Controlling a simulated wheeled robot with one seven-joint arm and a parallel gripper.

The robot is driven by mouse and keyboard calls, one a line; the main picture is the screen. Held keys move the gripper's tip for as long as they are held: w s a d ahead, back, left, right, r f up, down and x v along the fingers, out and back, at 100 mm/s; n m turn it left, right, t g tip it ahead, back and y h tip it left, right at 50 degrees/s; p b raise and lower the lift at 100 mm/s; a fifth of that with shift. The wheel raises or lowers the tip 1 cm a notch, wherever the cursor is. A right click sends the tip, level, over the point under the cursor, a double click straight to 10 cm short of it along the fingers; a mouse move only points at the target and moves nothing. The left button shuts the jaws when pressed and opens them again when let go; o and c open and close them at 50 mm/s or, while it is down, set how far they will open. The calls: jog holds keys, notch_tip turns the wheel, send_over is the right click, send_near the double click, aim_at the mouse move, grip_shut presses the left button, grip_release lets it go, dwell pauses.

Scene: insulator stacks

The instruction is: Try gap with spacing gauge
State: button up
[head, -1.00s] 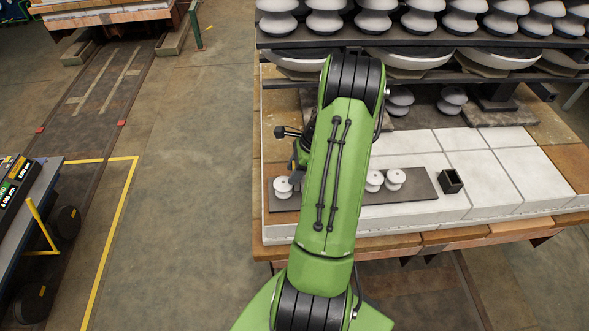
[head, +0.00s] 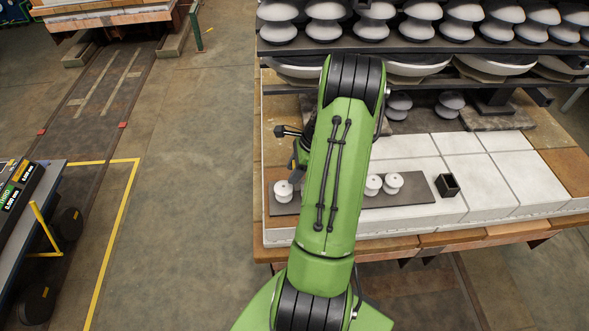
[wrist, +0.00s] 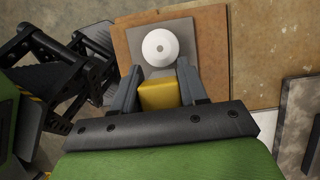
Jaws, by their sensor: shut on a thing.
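My gripper (wrist: 160,88) is shut on a yellow block-like piece, likely the spacing gauge (wrist: 160,96), which sits between its two grey fingers in the wrist view. A white round insulator (wrist: 160,47) on a grey plate lies just beyond the fingertips; I cannot tell whether the gauge touches it. In the head view my green arm hides most of the gripper. A white insulator (head: 283,191) stands left of the arm on the dark plate (head: 415,190), and two more, one (head: 373,185) and another (head: 393,182), stand close together to its right. The gauge's working end is hidden.
A small black open box (head: 447,185) stands right of the plate on white slabs (head: 480,170). Racks of large grey insulators (head: 375,33) stand above and behind. A cart with displays (head: 25,190) is at the left, with open floor between.

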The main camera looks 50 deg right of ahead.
jog(key=shift+r+p, duration=2.8)
jog(key=shift+r, duration=0.5)
jog(key=shift+f, duration=0.1)
